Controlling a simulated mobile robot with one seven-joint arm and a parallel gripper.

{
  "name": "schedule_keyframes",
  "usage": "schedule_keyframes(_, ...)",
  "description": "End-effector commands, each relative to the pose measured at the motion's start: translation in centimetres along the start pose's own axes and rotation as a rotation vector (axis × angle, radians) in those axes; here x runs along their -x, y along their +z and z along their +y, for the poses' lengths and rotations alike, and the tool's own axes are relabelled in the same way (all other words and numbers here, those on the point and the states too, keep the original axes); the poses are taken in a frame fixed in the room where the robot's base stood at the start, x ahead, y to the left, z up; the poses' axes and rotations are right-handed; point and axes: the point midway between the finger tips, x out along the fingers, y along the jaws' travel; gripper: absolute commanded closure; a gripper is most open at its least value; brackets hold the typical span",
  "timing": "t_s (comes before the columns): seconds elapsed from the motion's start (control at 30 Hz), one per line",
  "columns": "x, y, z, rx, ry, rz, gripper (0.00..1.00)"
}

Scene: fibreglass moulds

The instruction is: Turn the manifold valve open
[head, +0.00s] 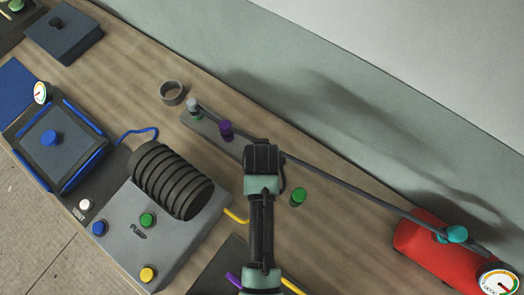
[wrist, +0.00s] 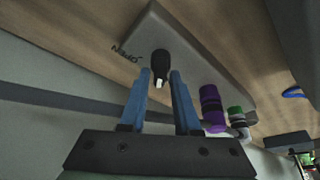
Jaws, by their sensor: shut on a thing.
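The manifold (wrist: 195,60) is a grey block on the wooden bench, with a partly readable printed label. In the wrist view its black valve knob (wrist: 160,62), with a white mark, stands between the two blue fingers of my gripper (wrist: 159,76). My gripper is shut on this knob, a finger on each side. A purple fitting (wrist: 212,108) and a green-ringed one (wrist: 237,118) stand along the block to the right. In the head view the manifold (head: 203,129) runs behind my arm, which hides the knob and my fingertips.
A grey pump box (head: 180,238) with coloured buttons and a black ribbed cylinder (head: 173,180) stand left of my arm. A green-capped part (head: 298,197) is close on its right. A red tank (head: 425,243) with a gauge lies by the wall. A dark hose runs along the back.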

Motion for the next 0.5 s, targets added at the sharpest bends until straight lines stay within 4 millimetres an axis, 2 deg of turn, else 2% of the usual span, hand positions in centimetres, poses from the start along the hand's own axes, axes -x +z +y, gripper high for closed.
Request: schedule_keyframes(0.5,-0.03,-0.17,-0.34,-0.434,0.182,0.001,1.0)
